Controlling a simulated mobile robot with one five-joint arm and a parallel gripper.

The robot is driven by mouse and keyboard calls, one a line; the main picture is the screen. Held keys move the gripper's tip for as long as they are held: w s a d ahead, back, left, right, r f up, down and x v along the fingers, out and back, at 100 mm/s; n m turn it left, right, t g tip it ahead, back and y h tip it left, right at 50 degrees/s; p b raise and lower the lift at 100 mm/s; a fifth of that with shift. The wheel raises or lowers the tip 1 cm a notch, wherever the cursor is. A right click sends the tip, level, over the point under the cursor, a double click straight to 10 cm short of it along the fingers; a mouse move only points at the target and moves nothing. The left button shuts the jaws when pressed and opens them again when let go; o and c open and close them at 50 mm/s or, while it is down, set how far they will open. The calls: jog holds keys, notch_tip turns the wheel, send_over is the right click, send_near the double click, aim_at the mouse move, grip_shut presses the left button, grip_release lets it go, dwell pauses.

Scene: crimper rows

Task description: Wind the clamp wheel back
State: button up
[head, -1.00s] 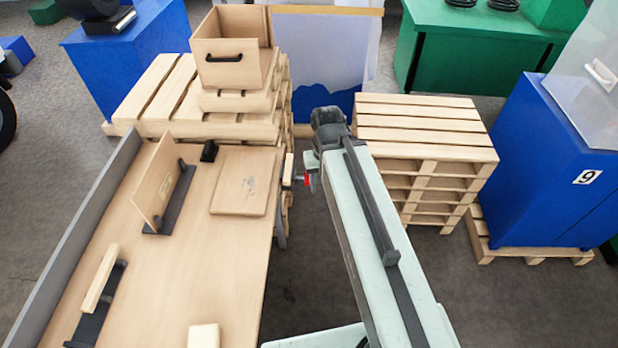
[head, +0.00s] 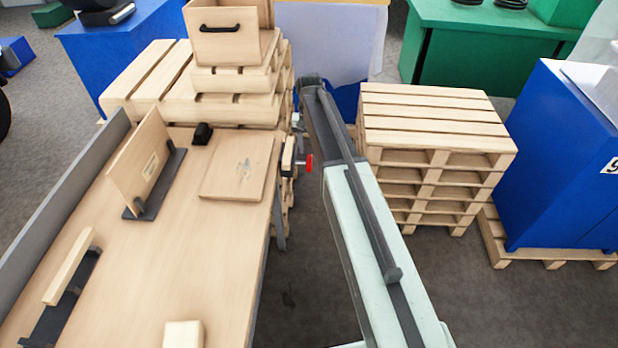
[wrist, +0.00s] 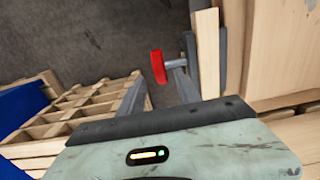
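The red clamp wheel (head: 309,163) sits on a short spindle at the right edge of the wooden workbench (head: 130,265), just left of my arm in the head view. Its red rim also shows in the wrist view (wrist: 158,66), on a grey spindle, above my gripper's housing. My gripper's pale green housing (wrist: 185,150) with a dark front edge fills the bottom of the wrist view.
A flat wooden board (head: 238,167) and an upright panel in a dark holder (head: 160,185) are on the bench. Pallets (head: 430,130) are stacked right of my arm, with a blue cabinet (head: 570,160) beyond. Grey floor lies between bench and pallets.

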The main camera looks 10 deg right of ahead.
aim_at(309, 163)
jog(key=shift+f, duration=0.2)
jog(key=shift+f, duration=0.1)
notch_tip(309, 163, down, 8)
jog(key=b, duration=0.7)
jog(key=shift+b, duration=0.35)
jog(key=shift+r, duration=0.25)
grip_shut()
